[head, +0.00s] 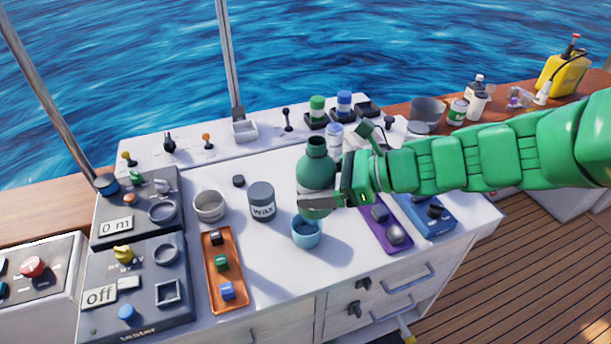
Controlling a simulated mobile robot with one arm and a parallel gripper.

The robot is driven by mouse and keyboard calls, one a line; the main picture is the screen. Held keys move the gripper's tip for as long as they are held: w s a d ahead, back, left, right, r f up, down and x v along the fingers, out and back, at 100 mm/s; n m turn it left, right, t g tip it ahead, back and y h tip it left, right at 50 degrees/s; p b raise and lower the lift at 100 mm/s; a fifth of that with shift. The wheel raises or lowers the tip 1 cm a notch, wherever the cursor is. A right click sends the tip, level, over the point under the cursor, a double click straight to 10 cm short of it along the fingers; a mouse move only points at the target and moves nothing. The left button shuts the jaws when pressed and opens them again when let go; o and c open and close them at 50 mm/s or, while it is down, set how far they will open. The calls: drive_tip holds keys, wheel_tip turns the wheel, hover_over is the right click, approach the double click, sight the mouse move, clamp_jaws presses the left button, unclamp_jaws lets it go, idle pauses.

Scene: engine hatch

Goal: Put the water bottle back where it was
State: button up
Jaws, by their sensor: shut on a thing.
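My gripper (322,200) reaches in from the right and is shut on a green bottle (316,170). The bottle is upright, with a round body and a narrow neck, and I see no label on it. It appears above the white worktop, behind the light blue cup (306,233); I cannot tell whether its base touches anything. At the back stand a green-capped bottle (317,108) and a blue-capped bottle (344,101) in dark square holders. To their right a similar dark holder (368,108) looks empty. A white and blue container (335,134) is partly hidden behind my gripper.
A grey wax tin (262,202) and a metal ring-shaped cup (209,206) stand left of the bottle. An orange tray (211,255) and a purple tray (372,234) lie nearer. Control panels (137,207) fill the left. The worktop between the tins and back ledge is mostly clear.

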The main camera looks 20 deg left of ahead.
drive_tip(key=w+a+m+t, duration=0.2)
drive_tip(key=w+a, duration=0.1)
drive_tip(key=w, duration=0.4)
drive_tip(key=w+a+m+t, duration=0.2)
drive_tip(key=w+a+t, duration=0.1)
drive_tip(key=w, duration=0.4)
drive_tip(key=shift+w+a+f, duration=1.3)
drive_tip(key=shift+w+f, duration=0.7)
drive_tip(key=shift+f, duration=0.6)
drive_tip(key=shift+w+a+f, duration=1.25)
drive_tip(key=shift+w+f, duration=0.7)
drive_tip(key=shift+f, duration=0.65)
drive_tip(key=shift+w+a+f, duration=1.3)
drive_tip(key=shift+w+f, duration=0.7)
drive_tip(key=shift+f, duration=1.95)
drive_tip(key=shift+s+f, duration=0.1)
drive_tip(key=shift+f, duration=0.05)
drive_tip(key=o, duration=1.2)
